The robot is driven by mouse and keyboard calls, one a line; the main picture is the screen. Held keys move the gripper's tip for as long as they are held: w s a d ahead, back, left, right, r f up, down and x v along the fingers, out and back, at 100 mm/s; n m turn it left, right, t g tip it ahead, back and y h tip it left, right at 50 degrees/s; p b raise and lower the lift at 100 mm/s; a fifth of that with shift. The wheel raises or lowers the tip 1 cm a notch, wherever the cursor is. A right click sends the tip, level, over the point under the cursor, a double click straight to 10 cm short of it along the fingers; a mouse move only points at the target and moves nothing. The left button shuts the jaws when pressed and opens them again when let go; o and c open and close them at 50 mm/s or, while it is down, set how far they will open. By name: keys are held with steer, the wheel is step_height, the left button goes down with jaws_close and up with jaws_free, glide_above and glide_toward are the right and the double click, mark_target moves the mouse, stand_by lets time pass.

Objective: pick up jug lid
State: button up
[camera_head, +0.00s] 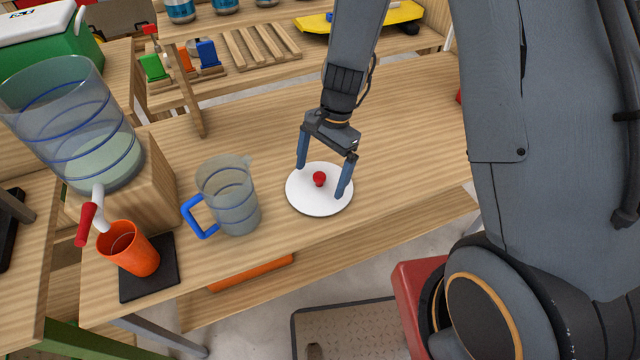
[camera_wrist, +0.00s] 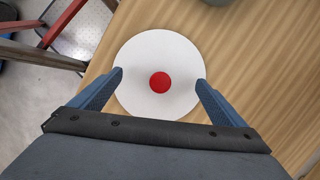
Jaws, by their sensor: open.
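The jug lid (camera_head: 315,203) is a white disc with a red knob (camera_head: 319,179) at its middle. It lies flat on the wooden table. My gripper (camera_head: 322,180) is open above the lid, with one blue finger on each side of the knob. In the wrist view the lid (camera_wrist: 150,106) is below and ahead of my gripper (camera_wrist: 159,80), and the red knob (camera_wrist: 159,82) sits between the fingertips. Nothing is held. Whether the fingertips touch the lid cannot be told. The clear jug (camera_head: 235,195) with a blue handle stands upright left of the lid.
An orange cup (camera_head: 130,250) stands on a black mat (camera_head: 150,284) under the red-handled tap (camera_head: 87,225) of a large clear dispenser (camera_head: 60,115). The wooden table (camera_head: 415,125) is clear right of the lid. A shelf unit with small items stands behind.

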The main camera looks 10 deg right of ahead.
steer(key=shift+x, duration=0.8)
steer(key=c, duration=1.2)
steer(key=shift+o, duration=0.2)
